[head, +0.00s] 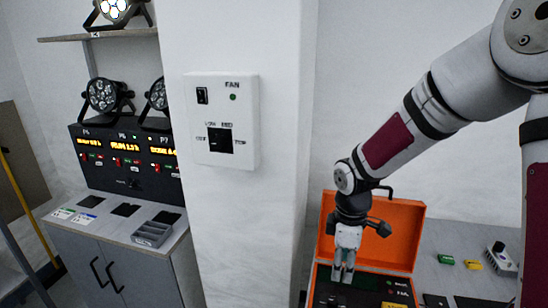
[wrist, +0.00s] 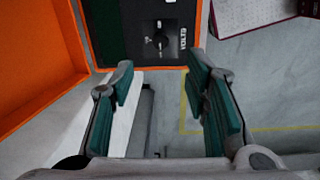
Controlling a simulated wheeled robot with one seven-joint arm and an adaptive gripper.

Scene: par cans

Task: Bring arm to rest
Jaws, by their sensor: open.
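My arm reaches down from the upper right in the head view. My gripper (head: 343,272) hangs in front of the orange case (head: 372,232), over the case's dark front panel. In the wrist view my gripper (wrist: 165,105) is open, with its teal finger pads apart and nothing between them. Beyond the fingers, the wrist view shows a dark panel with a knob (wrist: 160,40) marked VOLTS and the orange case wall (wrist: 40,60).
A white pillar carries a FAN switch box (head: 222,120). At left, a grey cabinet (head: 125,270) bears a black control panel (head: 125,165), with par cans (head: 103,95) above. Green (head: 446,259) and yellow (head: 472,265) small items lie on the right counter.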

